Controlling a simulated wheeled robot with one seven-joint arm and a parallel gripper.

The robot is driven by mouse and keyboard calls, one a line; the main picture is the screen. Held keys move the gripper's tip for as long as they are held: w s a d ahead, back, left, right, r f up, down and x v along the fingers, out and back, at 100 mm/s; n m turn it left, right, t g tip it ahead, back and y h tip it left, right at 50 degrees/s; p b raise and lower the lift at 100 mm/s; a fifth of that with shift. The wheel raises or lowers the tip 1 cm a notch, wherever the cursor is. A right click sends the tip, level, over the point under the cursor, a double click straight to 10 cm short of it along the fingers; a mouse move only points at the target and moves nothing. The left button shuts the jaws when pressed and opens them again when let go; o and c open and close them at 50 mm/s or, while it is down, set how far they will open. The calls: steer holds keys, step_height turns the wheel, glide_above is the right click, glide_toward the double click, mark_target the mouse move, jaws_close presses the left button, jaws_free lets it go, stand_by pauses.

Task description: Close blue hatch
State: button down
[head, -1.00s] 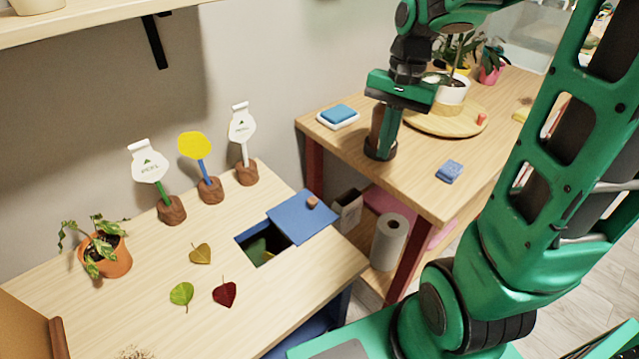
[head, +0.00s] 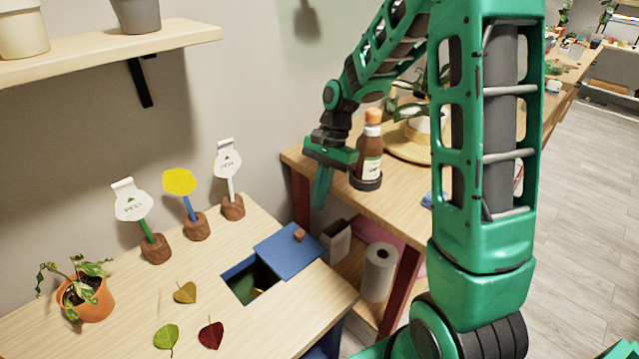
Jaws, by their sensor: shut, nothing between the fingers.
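The blue hatch (head: 284,252) is a flat blue panel with a small brown knob (head: 299,235) near its far right corner. It lies at the right side of the low wooden table and leaves a dark opening (head: 241,284) uncovered at its left. Something green and yellow shows inside the opening. My gripper (head: 320,190) is shut and empty, pointing down. In the picture it is above and to the right of the hatch, apart from it, in front of the higher table's left end.
A brown bottle (head: 369,150) stands on the higher table (head: 395,205), right of my gripper. Three plant markers, one yellow (head: 179,182), stand behind the opening. Several leaves, including a red one (head: 211,334), and a potted plant (head: 85,298) are on the low table (head: 130,300).

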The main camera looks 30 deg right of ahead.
steer(key=shift+s+a+f, duration=0.35)
steer(key=shift+a+f, duration=0.2)
steer(key=shift+a, duration=0.15)
steer(key=shift+s+a+f, duration=0.4)
steer(key=shift+a+f, duration=0.15)
steer(key=shift+a, duration=0.15)
steer(key=shift+s+a+f, duration=0.35)
steer(key=shift+a+f, duration=0.2)
steer(key=shift+a, duration=0.15)
steer(key=shift+s+a, duration=0.1)
